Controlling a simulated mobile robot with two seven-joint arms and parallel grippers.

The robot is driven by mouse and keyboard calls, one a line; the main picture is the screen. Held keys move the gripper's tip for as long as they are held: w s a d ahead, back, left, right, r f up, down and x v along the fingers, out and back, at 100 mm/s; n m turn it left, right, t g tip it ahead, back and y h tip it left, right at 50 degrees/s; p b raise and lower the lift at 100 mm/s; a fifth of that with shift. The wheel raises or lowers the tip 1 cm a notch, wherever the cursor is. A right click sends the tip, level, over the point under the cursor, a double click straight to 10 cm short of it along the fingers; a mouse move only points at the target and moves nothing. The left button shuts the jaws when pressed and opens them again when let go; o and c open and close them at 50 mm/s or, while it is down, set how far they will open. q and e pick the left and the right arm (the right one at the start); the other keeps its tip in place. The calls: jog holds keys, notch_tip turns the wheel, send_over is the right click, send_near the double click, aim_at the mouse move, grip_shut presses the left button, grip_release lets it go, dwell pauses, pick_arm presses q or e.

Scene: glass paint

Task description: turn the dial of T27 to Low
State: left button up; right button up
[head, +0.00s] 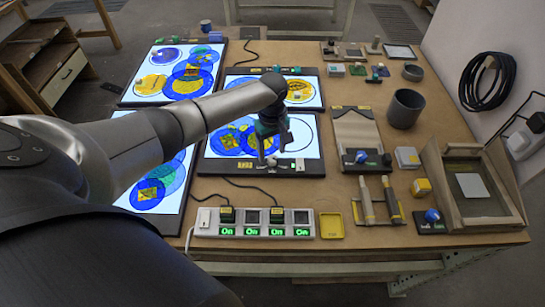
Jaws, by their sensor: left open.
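My left gripper (268,152) hangs over the lower front edge of the middle lit panel (308,150), pointing down, with its fingers apart. A small pale knob (272,162) shows right at the fingertips. I cannot tell whether the fingers touch it or are only above it. Blue and yellow round glass pieces (228,138) lie on this panel. The labels are too small to read, so I cannot tell which panel is T27 or where its dial points. My left forearm crosses the panels from the left and hides parts of them. My right gripper is not in view.
A power strip (204,228) with several green "On" displays lies at the front. Right of it are a yellow tray (331,226), a blue-knobbed unit (432,216) and a wooden frame (446,160). A grey cup (405,108) stands behind. Black cables cross the tabletop.

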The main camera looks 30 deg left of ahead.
aim_at(273, 160)
pick_arm(q)
jog(key=shift+f, duration=1.4)
grip_shut()
